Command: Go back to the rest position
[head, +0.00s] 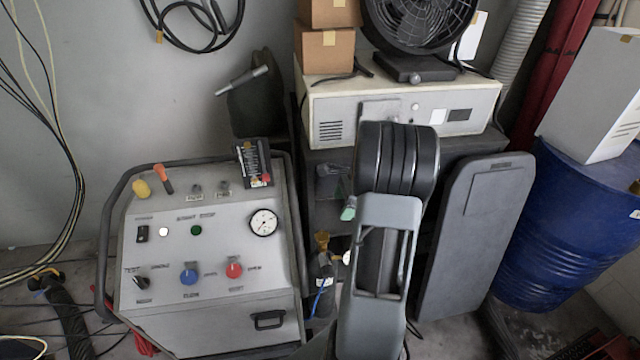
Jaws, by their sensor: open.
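My arm stands at the middle right of the head view. Its grey link rises from the bottom edge to a dark ringed joint in front of the shelf unit. I do not make out my gripper or its fingertips; the arm's own links may hide them. A small green-tipped piece (348,212) shows at the arm's left edge; I cannot tell what it belongs to. Nothing held can be seen.
A grey control console (215,235) with knobs and a gauge stands left. Behind my arm is a beige instrument box (335,108), with a fan (417,25) and cardboard boxes (325,50) on top. A dark panel (475,240) and blue drum (565,225) stand right.

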